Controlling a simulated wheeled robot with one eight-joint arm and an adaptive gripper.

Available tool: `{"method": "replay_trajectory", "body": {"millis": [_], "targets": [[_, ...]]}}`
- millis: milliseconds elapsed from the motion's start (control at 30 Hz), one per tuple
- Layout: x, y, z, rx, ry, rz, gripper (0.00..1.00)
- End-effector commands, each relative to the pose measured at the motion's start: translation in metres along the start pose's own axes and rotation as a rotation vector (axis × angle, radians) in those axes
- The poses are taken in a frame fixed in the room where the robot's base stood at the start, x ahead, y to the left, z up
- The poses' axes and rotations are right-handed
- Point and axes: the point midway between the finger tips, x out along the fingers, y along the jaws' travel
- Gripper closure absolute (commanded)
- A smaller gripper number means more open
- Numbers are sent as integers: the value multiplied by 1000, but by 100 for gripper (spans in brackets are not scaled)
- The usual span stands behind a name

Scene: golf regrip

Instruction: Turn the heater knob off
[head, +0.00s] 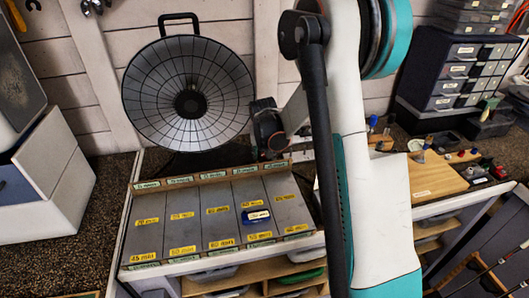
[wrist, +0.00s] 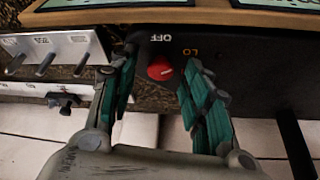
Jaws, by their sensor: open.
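The heater (head: 188,95) is a round dish with a wire grille and a top handle, standing behind the bench in the head view. Its red knob (wrist: 160,69) sits on a dark panel (wrist: 225,45) in the wrist view, near the printed marks OFF and LO. The pointer direction on the knob is too small to tell. My gripper (wrist: 159,74) is open, with its green-padded fingers on either side of the knob in the picture. A gap shows between each finger and the knob. In the head view the gripper cannot be made out clearly near the heater's right side.
A grey sectioned tray (head: 145,225) with yellow labels lies before the heater, a blue item (head: 255,215) on it. A wooden board (head: 430,175) with small parts and drawer cabinets (head: 460,75) stand right. A metal rack (wrist: 50,52) is left of my fingers in the wrist view.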

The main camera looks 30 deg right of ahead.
Motion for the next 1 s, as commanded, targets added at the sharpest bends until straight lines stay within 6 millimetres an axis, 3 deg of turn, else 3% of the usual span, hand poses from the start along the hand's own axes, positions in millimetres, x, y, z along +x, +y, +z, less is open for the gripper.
{"method": "replay_trajectory", "body": {"millis": [67,100,267,300,667,1000], "targets": [[0,0,0,0,0,0,56],[0,0,0,0,0,0,61],[0,0,0,0,0,0,97],[0,0,0,0,0,0,100],[0,1,0,-31,0,-14,100],[1,4,0,-230,0,-97,100]]}}
